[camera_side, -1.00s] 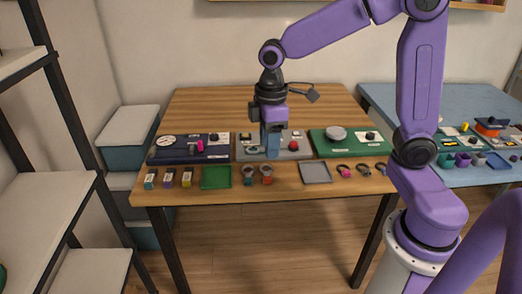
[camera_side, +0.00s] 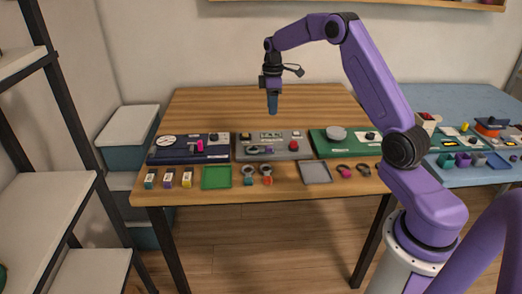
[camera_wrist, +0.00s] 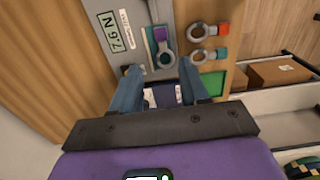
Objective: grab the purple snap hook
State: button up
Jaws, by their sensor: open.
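The purple snap hook (camera_wrist: 161,40), a small dark purple piece with a grey ring, appears to lie by a teal holder on the grey board (camera_wrist: 180,13) in the wrist view. In the side view a small purple piece (camera_side: 271,149) shows on that board; it is too small to be sure it is the hook. My gripper (camera_side: 272,111) points down, well above and behind the board. In the wrist view my blue fingers (camera_wrist: 160,88) are apart, and the hook lies beyond them, not between them. No object is seen held.
Snap hooks with teal (camera_side: 249,174) and orange (camera_side: 267,174) bodies lie at the table front, with a pink one (camera_side: 345,171) farther right. A green tray (camera_side: 216,177) and grey tray (camera_side: 316,173) are there. Navy (camera_side: 175,156) and green (camera_side: 340,147) boards flank the grey one.

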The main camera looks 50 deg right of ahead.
aim_at(271, 147)
notch_tip(271, 147, down, 16)
jog(key=shift+a+f, duration=0.1)
jog(key=shift+f, duration=0.15)
grip_shut()
dwell(0.5)
